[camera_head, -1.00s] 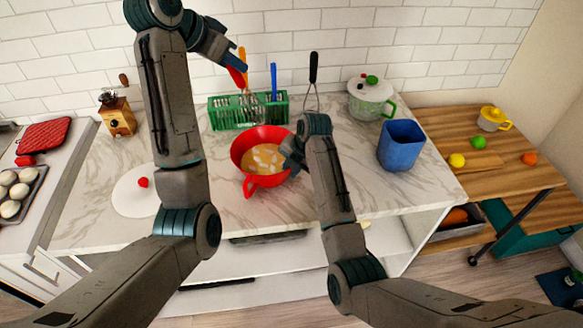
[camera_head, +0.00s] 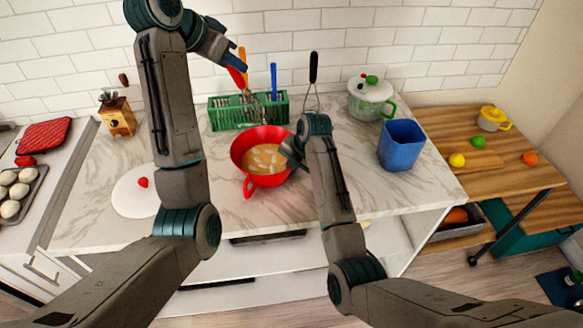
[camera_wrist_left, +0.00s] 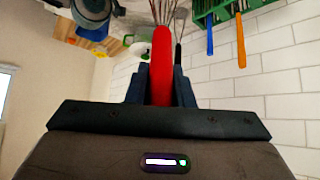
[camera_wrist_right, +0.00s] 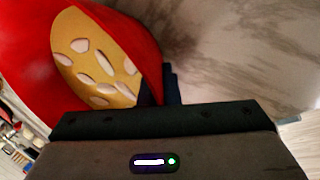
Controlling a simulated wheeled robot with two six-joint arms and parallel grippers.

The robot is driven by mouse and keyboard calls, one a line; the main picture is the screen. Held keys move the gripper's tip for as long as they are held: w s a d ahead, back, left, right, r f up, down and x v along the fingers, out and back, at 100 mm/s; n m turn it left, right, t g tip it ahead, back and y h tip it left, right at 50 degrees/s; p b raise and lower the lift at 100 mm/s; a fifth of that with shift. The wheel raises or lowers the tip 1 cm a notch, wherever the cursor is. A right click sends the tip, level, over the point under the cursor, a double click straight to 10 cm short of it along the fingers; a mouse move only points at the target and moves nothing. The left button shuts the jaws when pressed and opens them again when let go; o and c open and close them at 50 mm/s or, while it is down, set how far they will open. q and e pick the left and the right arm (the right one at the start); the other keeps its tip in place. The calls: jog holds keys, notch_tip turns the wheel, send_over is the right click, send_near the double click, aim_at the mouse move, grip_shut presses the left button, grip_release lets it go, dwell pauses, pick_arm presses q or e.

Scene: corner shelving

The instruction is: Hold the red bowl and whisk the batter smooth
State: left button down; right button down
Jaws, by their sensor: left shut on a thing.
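The red bowl (camera_head: 247,139) stands upright on the marble counter and holds tan batter (camera_head: 255,162) with several pale lumps. My right gripper (camera_head: 287,152) is at its right rim. In the right wrist view, the fingers sit close on either side of the bowl wall (camera_wrist_right: 140,40); the contact is partly hidden. My left gripper (camera_head: 238,70) is shut on the red handle of the whisk (camera_head: 236,77), above and behind the bowl. The handle (camera_wrist_left: 162,65) stands between its fingers in the left wrist view. The whisk's wires hang in front of the green rack, clear of the batter.
The green rack (camera_head: 226,116) stands behind the bowl with utensils. A blue container (camera_head: 401,147) and a lidded pot (camera_head: 370,100) are to the right. A white round board (camera_head: 135,198) lies at left. Counter between bowl and blue container is partly under my right arm.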

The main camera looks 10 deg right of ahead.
dwell(0.4)
pick_arm(q)
jog(key=shift+s+a+f, duration=0.65)
jog(key=shift+a+f, duration=1.6)
jog(key=shift+f, duration=1.45)
jog(key=w+d+f, duration=0.2)
jog(key=d+f, duration=0.1)
jog(key=f, duration=0.6)
jog(key=shift+d+f+h, duration=0.3)
jog(key=shift+d+f, duration=0.05)
jog(key=shift+f, duration=0.05)
jog(key=shift+w, duration=0.1)
